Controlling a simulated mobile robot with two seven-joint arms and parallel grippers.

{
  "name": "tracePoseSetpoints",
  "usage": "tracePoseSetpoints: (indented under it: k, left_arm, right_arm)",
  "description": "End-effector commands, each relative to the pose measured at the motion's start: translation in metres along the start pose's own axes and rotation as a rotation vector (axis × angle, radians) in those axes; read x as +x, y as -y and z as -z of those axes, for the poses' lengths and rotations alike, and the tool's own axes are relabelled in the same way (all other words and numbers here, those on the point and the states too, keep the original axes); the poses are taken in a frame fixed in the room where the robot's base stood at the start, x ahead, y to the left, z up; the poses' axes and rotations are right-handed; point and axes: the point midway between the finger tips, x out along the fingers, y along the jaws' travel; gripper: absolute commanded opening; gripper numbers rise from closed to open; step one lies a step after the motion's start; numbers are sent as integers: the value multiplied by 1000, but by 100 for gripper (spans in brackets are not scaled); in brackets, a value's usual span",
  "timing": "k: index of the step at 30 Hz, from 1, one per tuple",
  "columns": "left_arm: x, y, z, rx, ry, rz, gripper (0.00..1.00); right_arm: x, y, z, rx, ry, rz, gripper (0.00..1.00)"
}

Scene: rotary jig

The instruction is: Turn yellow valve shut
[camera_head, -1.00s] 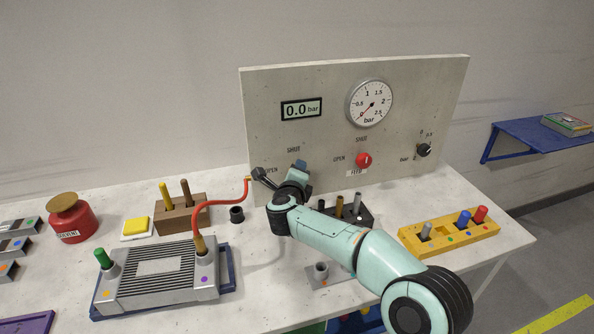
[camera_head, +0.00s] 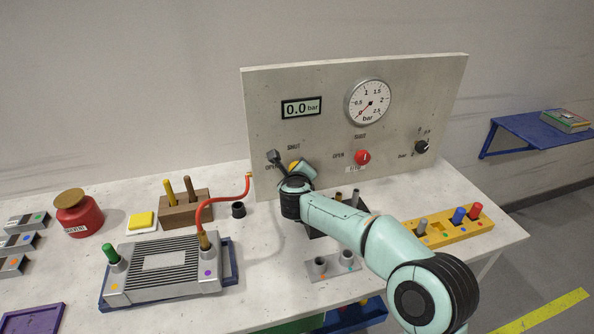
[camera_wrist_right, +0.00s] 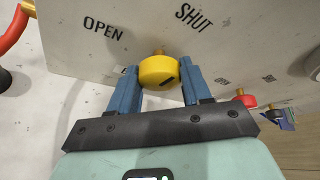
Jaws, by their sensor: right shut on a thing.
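The yellow valve (camera_wrist_right: 158,71) is a round knob on the upright panel, with a dark mark on its face. In the right wrist view, the two blue fingers of my right gripper (camera_wrist_right: 157,84) are shut on it, one on each side. The words OPEN and SHUT stand on the panel above it; the dark mark points neither clearly at one nor the other. In the head view a bit of the yellow valve (camera_head: 294,167) shows above my right gripper (camera_head: 298,172), which hides most of it. My left gripper is not in view.
A red hose (camera_head: 212,200) runs to the panel left of my gripper. A yellow rack (camera_head: 440,232) stands right of my arm.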

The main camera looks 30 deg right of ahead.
Motion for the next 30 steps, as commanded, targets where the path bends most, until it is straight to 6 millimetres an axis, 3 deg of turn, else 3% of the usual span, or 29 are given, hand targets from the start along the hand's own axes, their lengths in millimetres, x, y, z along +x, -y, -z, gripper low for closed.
tracePoseSetpoints:
  k: [5, 6, 8, 20, 30]
  left_arm:
    - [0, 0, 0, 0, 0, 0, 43]
    - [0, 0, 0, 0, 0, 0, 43]
    - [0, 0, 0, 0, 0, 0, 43]
    - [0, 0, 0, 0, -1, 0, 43]
    - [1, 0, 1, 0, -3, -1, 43]
  right_arm:
    - [0, -2, 1, 2, -2, -5, 18]
    - [0, -2, 1, 2, -2, -5, 58]
    - [0, -2, 1, 2, -2, -4, 73]
    - [-8, 0, -1, 1, 2, -1, 73]
    - [-78, 0, -1, 0, 3, -2, 73]
